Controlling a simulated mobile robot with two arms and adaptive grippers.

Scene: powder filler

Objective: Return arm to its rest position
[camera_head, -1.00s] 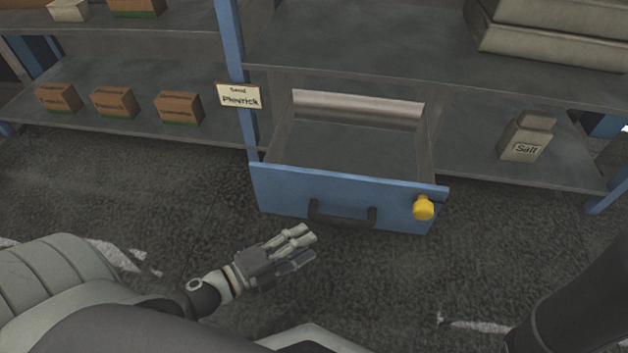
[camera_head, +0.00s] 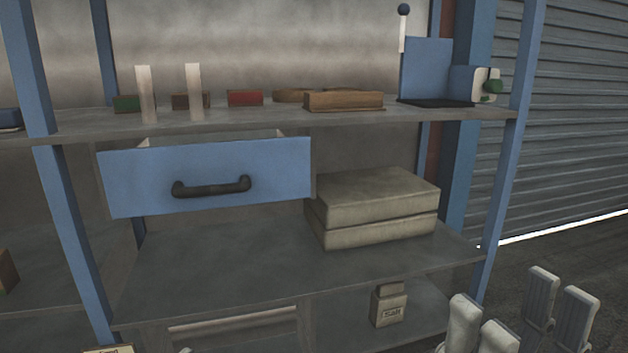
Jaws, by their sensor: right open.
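My right gripper (camera_head: 520,312) is at the lower right of the head view. Its pale fingers point up and are spread apart with nothing between them. It is in front of the shelf's lower right corner, over the dark floor. My left gripper cannot be made out.
A blue drawer (camera_head: 225,178) with a black handle is pulled out under the upper shelf. Two stacked beige boxes (camera_head: 375,213) lie on the middle shelf, and a salt container (camera_head: 388,306) stands below. A blue post (camera_head: 507,150) rises behind the right gripper. A grey shutter (camera_head: 560,130) is at the right.

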